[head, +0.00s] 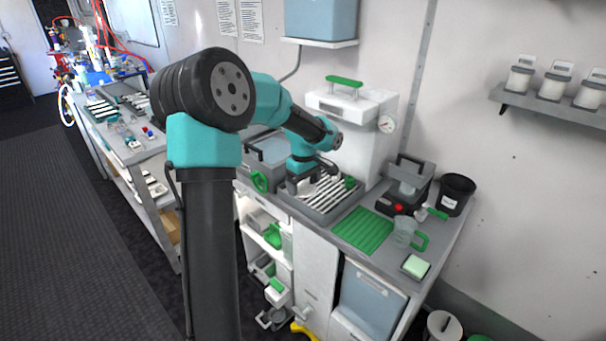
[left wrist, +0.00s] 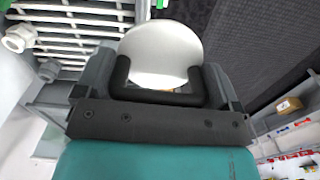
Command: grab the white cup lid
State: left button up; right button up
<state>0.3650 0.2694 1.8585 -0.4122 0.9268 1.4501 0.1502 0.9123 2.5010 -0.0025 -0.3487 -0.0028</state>
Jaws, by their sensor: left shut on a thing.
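My left gripper (head: 297,186) is low over the slatted metal drip tray (head: 322,207) on the counter. In the left wrist view, a smooth white disc, which looks like the white cup lid (left wrist: 162,50), sits at the gripper (left wrist: 158,85). The gripper is shut on it, and dark parts around its near edge hide some of it. I cannot make out the lid clearly in the head view. My right gripper is not in view.
A white machine with a green handle (head: 350,135) stands behind the tray. A green mat (head: 362,231), a clear jug (head: 404,232), a black bin (head: 455,193) and a pale green sponge (head: 416,266) are to the right. Several white containers stand on the wall shelf (head: 550,107).

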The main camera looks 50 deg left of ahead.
aim_at(304, 194)
pick_arm(q)
jog(key=shift+s+d+r, duration=0.15)
jog(key=shift+s+d, duration=0.9)
jog(key=shift+d, duration=0.1)
